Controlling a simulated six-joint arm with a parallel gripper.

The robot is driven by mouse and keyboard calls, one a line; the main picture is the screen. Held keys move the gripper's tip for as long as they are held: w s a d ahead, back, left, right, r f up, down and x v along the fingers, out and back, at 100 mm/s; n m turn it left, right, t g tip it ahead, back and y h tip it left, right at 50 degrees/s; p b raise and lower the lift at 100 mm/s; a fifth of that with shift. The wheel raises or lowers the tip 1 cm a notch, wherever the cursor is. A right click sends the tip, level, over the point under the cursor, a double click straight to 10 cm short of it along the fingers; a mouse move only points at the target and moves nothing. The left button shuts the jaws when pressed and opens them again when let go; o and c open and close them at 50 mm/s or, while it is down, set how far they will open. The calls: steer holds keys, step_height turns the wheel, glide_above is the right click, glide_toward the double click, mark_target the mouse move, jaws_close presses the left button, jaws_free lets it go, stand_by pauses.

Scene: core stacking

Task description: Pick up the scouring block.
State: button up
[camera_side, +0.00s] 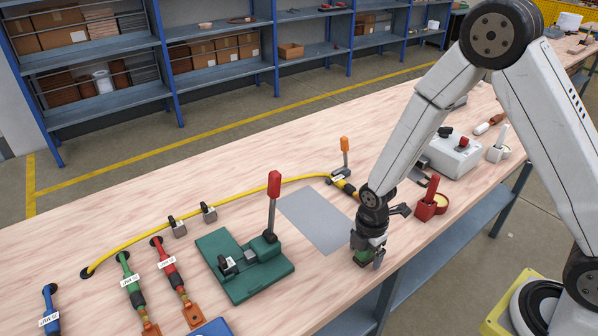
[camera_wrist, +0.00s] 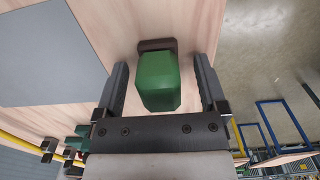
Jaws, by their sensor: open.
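The scouring block, a green block with a brown strip at its far end, (camera_wrist: 158,84) lies between the two fingers of my gripper (camera_wrist: 161,64) in the wrist view. Gaps show on both sides of the green part, so the fingers appear apart from it. In the side view my gripper (camera_side: 367,257) points down near the front edge of the bench, low over the block. Only a small green part of the block (camera_side: 361,259) shows there, the rest being hidden by my gripper.
A flat grey sheet (camera_side: 318,218) lies left of my gripper. A green clamp fixture with a red-tipped lever (camera_side: 232,284) stands further left, near several cables. A red holder (camera_side: 428,207) and a grey box (camera_side: 455,158) are to the right. The bench's front edge is close.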

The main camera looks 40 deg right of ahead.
steer(key=shift+c, duration=0.2)
jaws_close()
steer(key=shift+r, duration=0.1)
steer(key=shift+r, duration=4.9)
